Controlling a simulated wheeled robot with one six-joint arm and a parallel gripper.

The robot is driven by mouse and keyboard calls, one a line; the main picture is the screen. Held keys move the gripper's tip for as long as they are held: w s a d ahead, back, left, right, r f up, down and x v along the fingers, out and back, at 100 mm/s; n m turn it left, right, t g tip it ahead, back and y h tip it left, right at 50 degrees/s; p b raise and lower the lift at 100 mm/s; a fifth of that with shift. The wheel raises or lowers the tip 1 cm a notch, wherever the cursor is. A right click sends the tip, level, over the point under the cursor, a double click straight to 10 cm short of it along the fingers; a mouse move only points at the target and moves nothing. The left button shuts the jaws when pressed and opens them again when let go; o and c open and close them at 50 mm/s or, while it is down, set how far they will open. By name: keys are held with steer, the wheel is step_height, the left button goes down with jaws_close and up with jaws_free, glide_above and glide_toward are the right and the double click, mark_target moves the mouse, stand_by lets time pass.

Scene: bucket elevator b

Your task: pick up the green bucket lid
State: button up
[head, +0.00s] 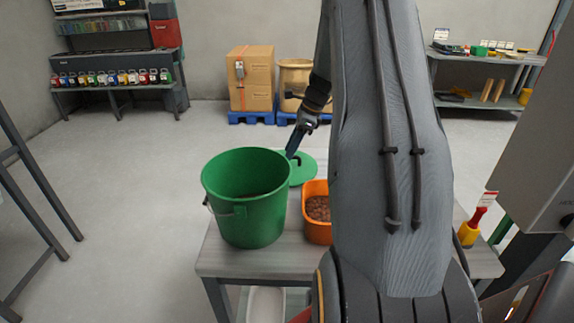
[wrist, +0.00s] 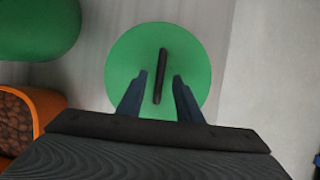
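The green bucket lid (wrist: 130,60) is a round disc with a dark bar handle (wrist: 160,75) across its middle, lying on the grey table. The lid also shows in the head view (head: 308,168), partly behind the green bucket. My gripper (wrist: 160,82) is open over the lid, with one finger on each side of the handle and a gap to each. I cannot tell how far above the lid the fingertips are. In the head view my gripper (head: 293,152) points down at the lid. The green bucket (head: 245,205) stands open and upright beside the lid.
An orange container (head: 316,232) with brown round pieces stands right of the bucket, close to my arm. The table (head: 240,262) has bare surface at its front left. A yellow cup with a red-handled brush (head: 470,232) is at the right. Cardboard boxes (head: 250,80) stand far behind.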

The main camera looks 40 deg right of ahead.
steer(key=shift+x, duration=1.05)
jaws_close()
